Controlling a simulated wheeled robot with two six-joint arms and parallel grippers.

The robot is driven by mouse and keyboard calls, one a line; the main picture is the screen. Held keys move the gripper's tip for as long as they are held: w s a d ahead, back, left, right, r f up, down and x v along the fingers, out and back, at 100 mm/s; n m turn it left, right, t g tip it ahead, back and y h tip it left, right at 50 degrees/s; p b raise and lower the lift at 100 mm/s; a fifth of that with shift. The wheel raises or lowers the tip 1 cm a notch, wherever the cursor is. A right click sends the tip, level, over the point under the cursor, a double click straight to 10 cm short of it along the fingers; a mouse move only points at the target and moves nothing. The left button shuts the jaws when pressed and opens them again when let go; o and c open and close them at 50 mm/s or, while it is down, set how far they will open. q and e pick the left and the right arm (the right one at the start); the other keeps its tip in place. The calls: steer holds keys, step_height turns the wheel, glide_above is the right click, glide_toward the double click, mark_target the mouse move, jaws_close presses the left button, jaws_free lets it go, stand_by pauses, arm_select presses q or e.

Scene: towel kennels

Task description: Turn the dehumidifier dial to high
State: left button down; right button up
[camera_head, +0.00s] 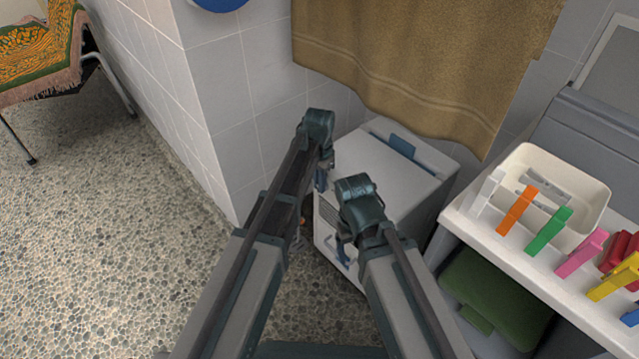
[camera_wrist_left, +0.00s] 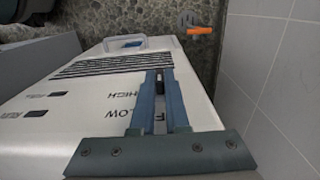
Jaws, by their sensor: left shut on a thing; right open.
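The dehumidifier (camera_head: 382,168) is a white box standing on the floor against the tiled wall, below a hanging towel. In the left wrist view its white front (camera_wrist_left: 95,105) shows a grille and the printed words HIGH and LOW, with another label partly covered by my gripper. My left gripper (camera_head: 321,180) is at the dehumidifier's front, and its fingers (camera_wrist_left: 160,84) are shut on a small dark piece between them, seemingly the dial. The dial's pointer is hidden. My right gripper (camera_head: 346,248) is open and empty in front of the dehumidifier, lower in the head view.
A white counter (camera_head: 463,228) with a cream tray (camera_head: 590,190) and several coloured clothes pegs is at the right. A brown towel (camera_head: 430,60) hangs above the dehumidifier. An orange-tipped item (camera_wrist_left: 200,31) lies on the pebbled floor.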

stand_by(0.8)
arm_select(q)
steer(key=c, duration=0.8)
jaws_free()
steer(key=shift+o, duration=0.2)
steer(key=shift+r, duration=0.1)
step_height(320, 180, up, 14)
steer(key=p, duration=1.3)
steer(key=shift+f+p, duration=0.2)
steer(key=shift+p, duration=0.2)
